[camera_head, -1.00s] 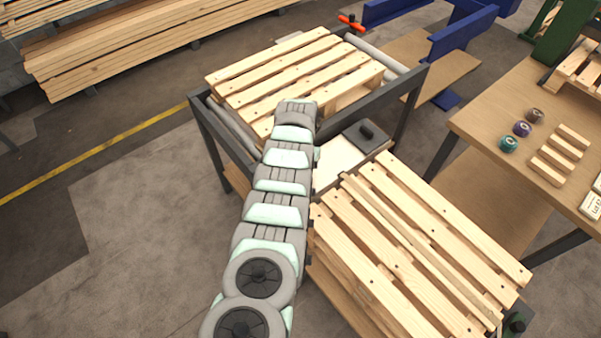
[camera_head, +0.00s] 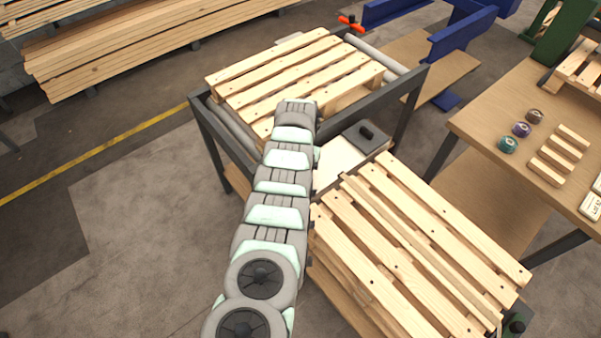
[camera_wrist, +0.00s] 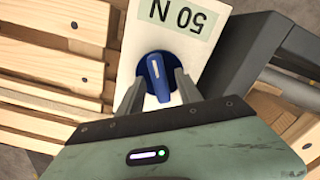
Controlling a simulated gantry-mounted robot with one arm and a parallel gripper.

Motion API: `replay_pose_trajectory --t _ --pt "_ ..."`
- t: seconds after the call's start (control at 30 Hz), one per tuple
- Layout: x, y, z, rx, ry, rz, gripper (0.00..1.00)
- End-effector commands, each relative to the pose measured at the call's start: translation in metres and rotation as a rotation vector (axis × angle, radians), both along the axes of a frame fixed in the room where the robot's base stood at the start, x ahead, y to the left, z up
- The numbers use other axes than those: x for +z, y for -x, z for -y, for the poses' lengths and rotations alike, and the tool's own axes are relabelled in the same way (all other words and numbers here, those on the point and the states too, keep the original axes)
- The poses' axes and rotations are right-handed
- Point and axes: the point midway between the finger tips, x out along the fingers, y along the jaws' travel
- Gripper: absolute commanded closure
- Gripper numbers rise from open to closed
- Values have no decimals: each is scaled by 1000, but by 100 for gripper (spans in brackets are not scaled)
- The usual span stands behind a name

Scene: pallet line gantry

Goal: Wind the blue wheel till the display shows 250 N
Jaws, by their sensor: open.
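The blue wheel (camera_wrist: 158,75) is a round knob with a raised grip bar, set on a pale panel (camera_wrist: 128,62) in the wrist view. The display (camera_wrist: 185,14) beside it is pale green and reads 50 N, upside down in this view; the frame's top edge cuts it. My gripper (camera_wrist: 158,92) is open, with one finger on each side of the wheel. I cannot tell whether the fingers touch it. In the head view my arm hides the wheel, the display and the gripper.
A pallet (camera_head: 300,75) lies on the dark-framed roller stand (camera_head: 432,95). Stacked pallets (camera_head: 410,240) stand close on the right of my arm. A wooden bench (camera_head: 490,115) with small round parts and blocks is farther right. The floor on the left is clear.

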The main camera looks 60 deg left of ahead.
Motion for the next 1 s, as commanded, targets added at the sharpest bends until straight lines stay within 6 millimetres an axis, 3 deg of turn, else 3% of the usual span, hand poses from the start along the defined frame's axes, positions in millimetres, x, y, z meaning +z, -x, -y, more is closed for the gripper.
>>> replay_pose_trajectory --t 0.4,0.6,1.0 --pt "71 -1 -1 -1 -5 2 58" --pt "97 -1 0 -2 -2 1 58" --pt "103 0 0 -1 0 0 58"
